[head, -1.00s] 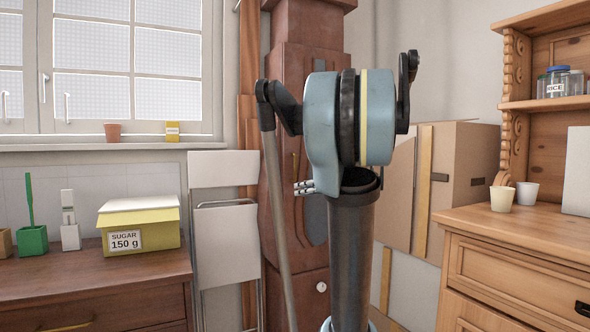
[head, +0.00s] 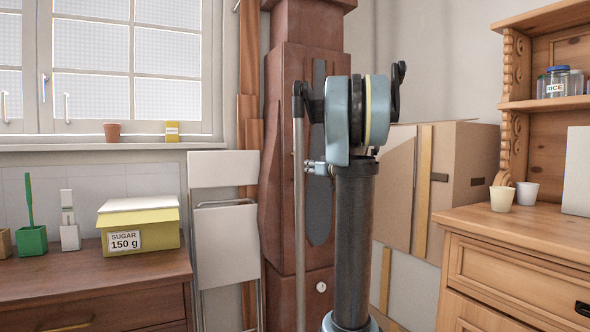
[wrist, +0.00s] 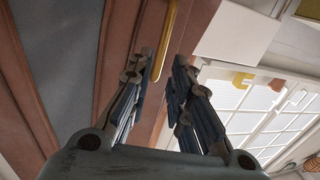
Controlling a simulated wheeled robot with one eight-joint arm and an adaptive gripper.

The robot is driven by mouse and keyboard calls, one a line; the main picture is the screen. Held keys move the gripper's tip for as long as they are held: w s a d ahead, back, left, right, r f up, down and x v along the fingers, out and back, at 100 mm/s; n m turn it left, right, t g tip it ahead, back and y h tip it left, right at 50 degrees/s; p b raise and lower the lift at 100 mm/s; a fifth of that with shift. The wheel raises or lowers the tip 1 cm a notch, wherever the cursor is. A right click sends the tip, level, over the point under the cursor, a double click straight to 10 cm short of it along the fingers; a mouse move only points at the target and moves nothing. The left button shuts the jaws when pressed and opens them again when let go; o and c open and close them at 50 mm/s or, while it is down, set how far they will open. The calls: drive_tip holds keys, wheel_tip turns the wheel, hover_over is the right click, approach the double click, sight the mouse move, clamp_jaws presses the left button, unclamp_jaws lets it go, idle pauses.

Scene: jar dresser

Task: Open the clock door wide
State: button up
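The tall brown clock (head: 286,120) stands against the back wall behind my arm. Its door has a long dark glass panel (head: 319,215) and looks shut; my arm hides part of it. In the wrist view the glass (wrist: 62,55) is at upper left, and the brass door handle (wrist: 168,40) is at top centre. My gripper (wrist: 163,62) is open, its two fingers apart with the handle's lower end showing between their tips. I cannot tell whether they touch it. In the head view the gripper is hidden behind my arm.
A folded white chair (head: 225,240) leans left of the clock, by a dark dresser (head: 100,285) with a sugar box (head: 140,228). A window (head: 135,65) is at upper left.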

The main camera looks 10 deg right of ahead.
sight(295, 165)
drive_tip(key=x, duration=0.9)
drive_tip(key=shift+s, duration=0.1)
clamp_jaws()
